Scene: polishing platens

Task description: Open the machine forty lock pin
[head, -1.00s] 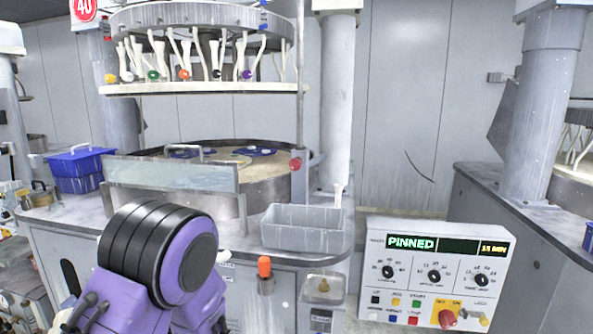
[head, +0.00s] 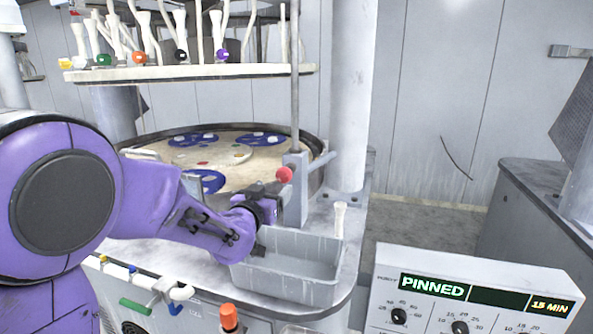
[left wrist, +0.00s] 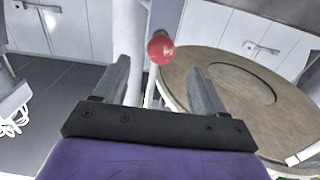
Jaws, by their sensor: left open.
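The lock pin shows as a red ball knob (head: 284,174) at the grey upright bracket on the machine's front rim. The knob also shows in the left wrist view (left wrist: 160,48), ahead of the fingers and roughly centred between them. My left gripper (head: 272,192) is open and empty, just in front of and below the knob. Its two fingers (left wrist: 159,68) stand wide apart, and I see no contact with the knob. The control box display (head: 433,287) reads "PINNED". My right gripper is not in view.
A grey bin (head: 290,277) stands on the counter just below my left gripper. The round platen (head: 150,155) with blue discs lies behind. A shelf (head: 190,73) with pale brushes hangs above it. A vertical rod (head: 294,80) rises by the knob.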

